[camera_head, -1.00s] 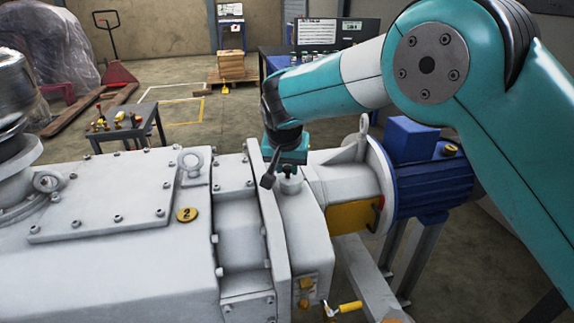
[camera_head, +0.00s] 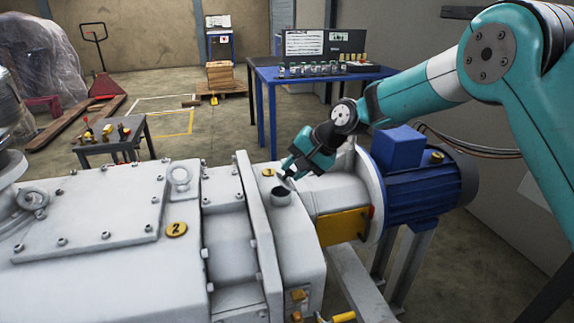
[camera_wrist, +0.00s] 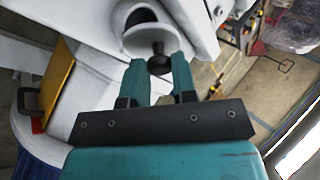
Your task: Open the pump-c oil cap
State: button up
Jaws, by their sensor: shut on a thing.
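The pump (camera_head: 100,265) is a large pale grey casing. Its oil filler neck (camera_head: 281,197) stands on top, near the motor end, with a dark open mouth that also shows in the wrist view (camera_wrist: 140,16). The oil cap (camera_wrist: 148,40) is a pale disc with a dark knob, off the mouth and tilted beside its rim. I cannot tell whether cap and rim touch. My gripper (camera_wrist: 158,62) is shut on the cap's knob, one teal finger on each side. In the head view my gripper (camera_head: 290,172) is just above and right of the neck, hiding part of the cap.
A blue motor (camera_head: 425,190) is right of the neck, with a yellow guard (camera_head: 342,227) before it. A small grey table (camera_head: 110,140) and a blue bench (camera_head: 265,75) stand behind. Open floor lies between them.

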jog(key=d+y, duration=0.1)
jog(key=y+p, duration=0.1)
jog(key=shift+w+d+f+m+y, duration=0.1)
jog(key=shift+w+d+m+y, duration=0.2)
jog(key=shift+d+y, duration=0.1)
jog(key=shift+w+d+f+m+g+y+p, duration=0.15)
jog(key=shift+d+f+m+y+p, duration=0.3)
jog(key=shift+y, duration=0.65)
jog(key=shift+w+d+f+m+g+y+p, duration=0.1)
jog(key=shift+d+f+m+g+y+p, duration=0.1)
jog(key=shift+d+y+p, duration=0.65)
jog(key=shift+w+d+f+m+g+y+p, duration=0.2)
jog(key=shift+y+p, duration=0.25)
jog(key=shift+y, duration=0.9)
jog(key=shift+a+f, duration=0.1)
jog(key=shift+f, duration=0.05)
jog(key=o, duration=0.9)
jog(key=shift+a, duration=0.1)
